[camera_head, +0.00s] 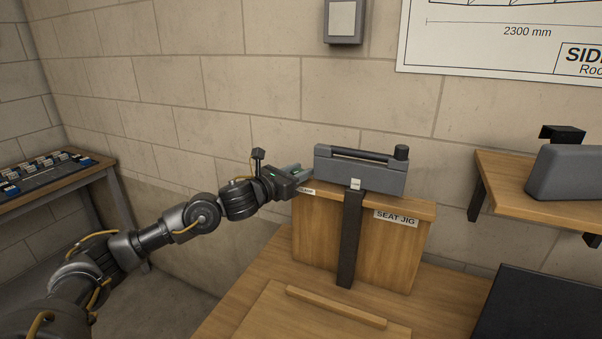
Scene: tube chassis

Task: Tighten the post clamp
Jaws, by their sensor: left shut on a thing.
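A wooden board marked SEAT JIG (397,217) stands upright on the bench, with a dark vertical post (350,240) in front of it. A small label (307,191), partly covered and seeming to end in "AMP", is at the board's top left corner. My left gripper (301,180) is at that corner, beside the block's left end, shut on what seems to be the post clamp's handle. The fingers hide most of it. My right gripper is out of view.
The wooden bench (245,310) carries a raised board with a strip (335,307) in front of the jig. A wooden shelf (530,199) with a grey case (570,172) is at right, above a black surface (535,305). A side table (50,190) stands at left.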

